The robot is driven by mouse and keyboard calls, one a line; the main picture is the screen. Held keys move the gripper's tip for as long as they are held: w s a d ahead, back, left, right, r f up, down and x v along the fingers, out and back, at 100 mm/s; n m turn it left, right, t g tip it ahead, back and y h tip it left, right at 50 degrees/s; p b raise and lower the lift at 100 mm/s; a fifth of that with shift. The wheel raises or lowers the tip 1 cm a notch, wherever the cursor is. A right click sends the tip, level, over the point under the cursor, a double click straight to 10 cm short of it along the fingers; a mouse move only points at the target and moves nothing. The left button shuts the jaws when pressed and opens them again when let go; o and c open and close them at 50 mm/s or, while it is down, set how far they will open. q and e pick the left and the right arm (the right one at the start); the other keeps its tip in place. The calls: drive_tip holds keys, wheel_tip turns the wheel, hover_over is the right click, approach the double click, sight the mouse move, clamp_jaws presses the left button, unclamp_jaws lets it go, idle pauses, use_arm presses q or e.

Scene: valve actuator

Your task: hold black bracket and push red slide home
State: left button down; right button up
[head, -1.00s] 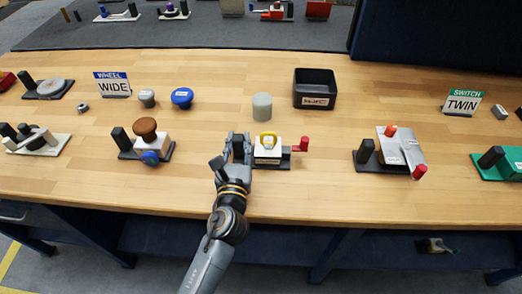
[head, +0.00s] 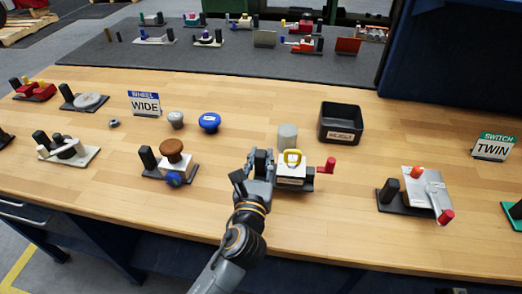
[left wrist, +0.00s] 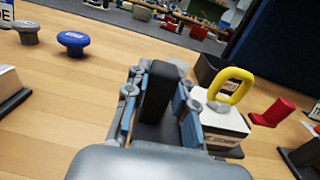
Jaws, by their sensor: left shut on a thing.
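The black bracket (left wrist: 157,90) stands upright between the fingers of my left gripper (left wrist: 155,105) in the left wrist view. In the head view my left gripper (head: 259,166) is at the left end of the device and hides most of the bracket. The gripper is shut on it. The device has a white block (head: 291,175) with a yellow loop handle (head: 292,157) on a dark base. The red slide (head: 327,165) sticks out to the right of the block, with its red knob upright. It also shows in the left wrist view (left wrist: 273,111). My right gripper is in neither view.
A grey cylinder (head: 287,136) stands just behind the device, and a black bin (head: 340,123) behind it to the right. A brown-knobbed device (head: 172,159) stands to the left, a silver lever device (head: 424,192) to the right.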

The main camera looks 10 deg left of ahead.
sight(260, 176)
use_arm(q)
drive_tip(key=shift+f, duration=1.8)
drive_tip(key=shift+s+f, duration=0.1)
drive_tip(key=shift+f, duration=0.4)
drive_tip(key=shift+f, duration=0.1)
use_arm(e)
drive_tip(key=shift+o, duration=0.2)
